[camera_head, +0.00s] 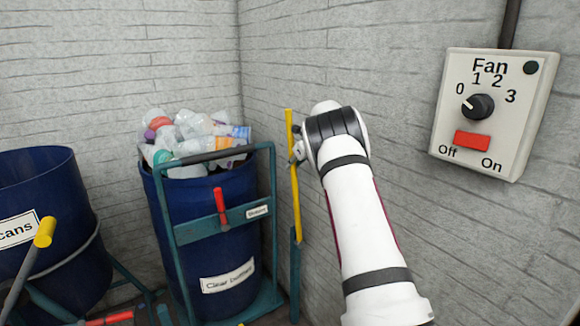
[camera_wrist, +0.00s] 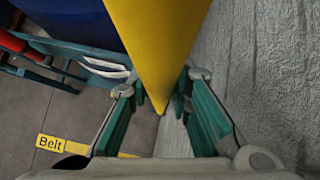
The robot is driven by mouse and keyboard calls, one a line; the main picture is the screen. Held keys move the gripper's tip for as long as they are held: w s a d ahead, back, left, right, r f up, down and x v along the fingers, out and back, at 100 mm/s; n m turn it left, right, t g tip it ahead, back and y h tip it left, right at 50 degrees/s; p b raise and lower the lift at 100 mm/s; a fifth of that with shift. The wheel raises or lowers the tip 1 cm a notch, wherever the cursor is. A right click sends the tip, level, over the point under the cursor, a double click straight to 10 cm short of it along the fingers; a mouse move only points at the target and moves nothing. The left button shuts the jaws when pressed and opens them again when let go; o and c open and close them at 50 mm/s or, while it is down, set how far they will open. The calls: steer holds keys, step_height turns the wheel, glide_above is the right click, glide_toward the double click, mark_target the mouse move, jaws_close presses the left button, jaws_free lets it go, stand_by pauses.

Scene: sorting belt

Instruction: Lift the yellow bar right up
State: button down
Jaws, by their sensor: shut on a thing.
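The yellow bar (camera_head: 296,205) stands nearly upright by the right-hand wall, just right of the blue drum. Its lower end meets a teal post (camera_head: 295,270). My gripper (camera_head: 294,152) is at the bar's upper part, coming from the right. In the wrist view the bar (camera_wrist: 160,45) runs between the teal fingers of my gripper (camera_wrist: 160,98), which is shut on it. I cannot tell exactly where each finger touches.
A blue drum (camera_head: 185,235) full of clear bottles (camera_head: 195,130) stands in a teal frame with a red handle (camera_head: 220,203). Another blue drum (camera_head: 60,200) and a yellow-ended lever (camera_head: 44,232) are left. A fan switch box (camera_head: 500,85) is on the wall close right of my arm.

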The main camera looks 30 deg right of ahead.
steer(key=shift+s+d+r, duration=0.1)
steer(key=shift+r, duration=0.05)
steer(key=c, duration=1.4)
jaws_free()
steer(key=shift+c, duration=0.2)
steer(key=a+v, duration=0.1)
steer(key=v, duration=1.1)
steer(key=shift+d, duration=0.45)
steer(key=shift+s, duration=0.1)
steer(key=shift+c, duration=0.4)
